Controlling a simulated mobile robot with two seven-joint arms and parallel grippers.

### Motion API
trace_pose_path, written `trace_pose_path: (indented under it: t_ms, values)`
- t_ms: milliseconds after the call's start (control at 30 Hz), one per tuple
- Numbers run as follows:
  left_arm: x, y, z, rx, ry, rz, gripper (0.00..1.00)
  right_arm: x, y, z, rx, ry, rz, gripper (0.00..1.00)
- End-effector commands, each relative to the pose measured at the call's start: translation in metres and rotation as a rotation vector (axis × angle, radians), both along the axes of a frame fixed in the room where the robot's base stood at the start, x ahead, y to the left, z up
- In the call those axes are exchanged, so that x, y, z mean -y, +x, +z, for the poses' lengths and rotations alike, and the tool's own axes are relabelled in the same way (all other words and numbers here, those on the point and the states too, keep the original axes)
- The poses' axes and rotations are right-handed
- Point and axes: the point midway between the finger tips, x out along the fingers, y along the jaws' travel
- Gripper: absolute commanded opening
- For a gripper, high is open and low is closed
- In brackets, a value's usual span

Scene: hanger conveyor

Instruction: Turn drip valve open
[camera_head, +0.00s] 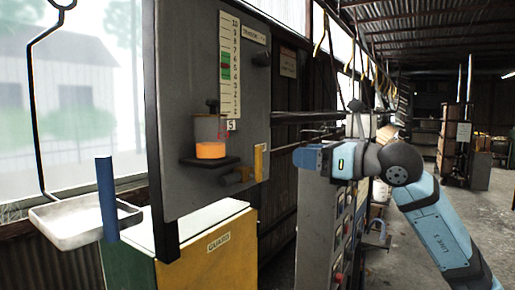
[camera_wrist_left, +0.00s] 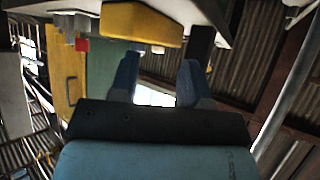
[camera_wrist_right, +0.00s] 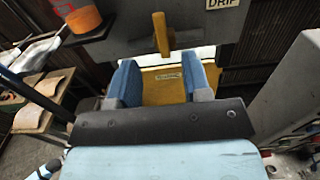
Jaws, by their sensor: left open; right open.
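The drip valve's yellow handle (camera_head: 259,161) stands upright on the lower right of the grey panel (camera_head: 180,100). In the right wrist view the handle (camera_wrist_right: 161,34) shows ahead of the fingers, roughly in line with the gap between them. My right gripper (camera_head: 307,157) points left toward the handle, apart from it, with clear space between. Its fingers are open and empty in the right wrist view (camera_wrist_right: 161,84). My left gripper (camera_wrist_left: 156,82) is open and empty, with a yellow block (camera_wrist_left: 141,24) ahead of it. I cannot tell what that block belongs to.
A cup with orange liquid (camera_head: 211,150) sits on a dark bracket left of the valve. A yellow guard box (camera_head: 222,250) stands below the panel. A grey cabinet (camera_head: 313,235) stands below my right gripper.

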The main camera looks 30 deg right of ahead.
Motion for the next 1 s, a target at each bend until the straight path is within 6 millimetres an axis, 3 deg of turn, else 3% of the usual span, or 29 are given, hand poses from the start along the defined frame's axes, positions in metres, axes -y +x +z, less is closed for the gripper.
trace_pose_path:
  t_ms: [200,500,700,1000]
  values:
    - [0.001,-0.001,0.027,0.0,-0.001,0.0,0.43,-0.018,0.043,0.007,0.0,0.003,0.003,0.45]
    - [-0.009,0.001,0.046,0.01,0.012,0.015,0.43,-0.039,0.093,0.004,-0.001,0.003,0.002,0.45]
    - [-0.009,-0.001,0.047,0.004,0.013,0.017,0.43,-0.045,0.107,0.001,0.0,0.001,0.002,0.45]
    - [-0.008,-0.002,0.046,0.002,0.01,0.016,0.43,-0.045,0.108,0.0,0.0,0.001,0.002,0.45]
